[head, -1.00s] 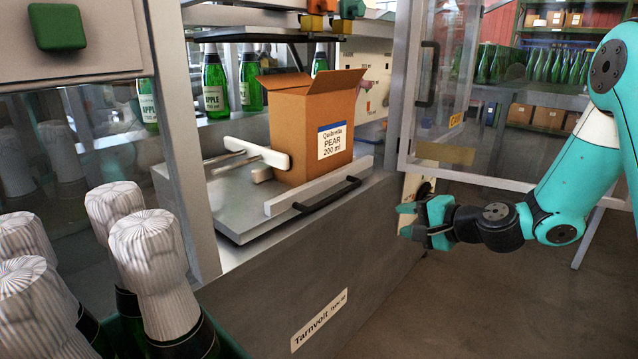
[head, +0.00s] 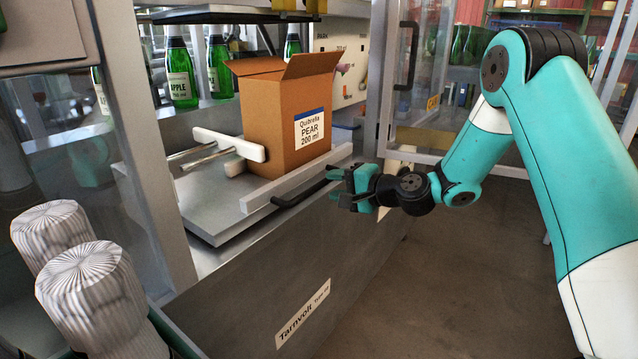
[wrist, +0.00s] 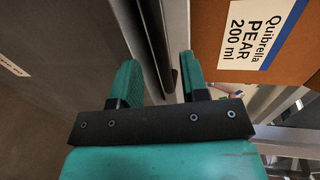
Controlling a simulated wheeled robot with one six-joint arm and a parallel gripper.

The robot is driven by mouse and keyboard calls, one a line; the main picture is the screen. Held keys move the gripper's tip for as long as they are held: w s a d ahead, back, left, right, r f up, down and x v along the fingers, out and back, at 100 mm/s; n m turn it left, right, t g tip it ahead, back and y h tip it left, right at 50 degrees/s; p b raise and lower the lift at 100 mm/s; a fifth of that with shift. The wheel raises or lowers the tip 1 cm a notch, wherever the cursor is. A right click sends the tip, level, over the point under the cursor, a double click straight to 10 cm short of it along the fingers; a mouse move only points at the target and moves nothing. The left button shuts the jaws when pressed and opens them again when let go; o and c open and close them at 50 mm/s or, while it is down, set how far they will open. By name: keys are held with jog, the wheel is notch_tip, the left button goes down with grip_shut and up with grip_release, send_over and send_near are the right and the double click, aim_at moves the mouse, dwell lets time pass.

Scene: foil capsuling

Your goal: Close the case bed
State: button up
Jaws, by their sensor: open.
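The case bed (head: 210,205) is a flat metal platform standing out from the machine's opening. A black bar handle (head: 290,196) runs along its front rail (head: 255,197). An open-topped cardboard case (head: 265,125) labelled Quibrella PEAR 200 ml stands upright on the bed. My gripper (head: 342,188) is open and empty at the right end of the handle. In the wrist view the two teal fingers (wrist: 158,82) are spread apart, and a dark bar, apparently the handle (wrist: 174,82), shows beside the right finger. I cannot tell whether the fingers straddle it.
White-foiled bottles (head: 85,280) stand at the near left. A clear-paned guard door (head: 425,75) hangs open behind my gripper. A white pusher plate (head: 230,143) is beside the case. Green bottles (head: 180,75) stand inside the machine. The floor (head: 430,290) at the right is clear.

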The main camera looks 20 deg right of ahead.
aim_at(325, 183)
jog(key=x, duration=0.4)
jog(key=shift+s+a, duration=0.1)
jog(key=shift+a, duration=0.05)
grip_shut()
jog(key=shift+r, duration=0.1)
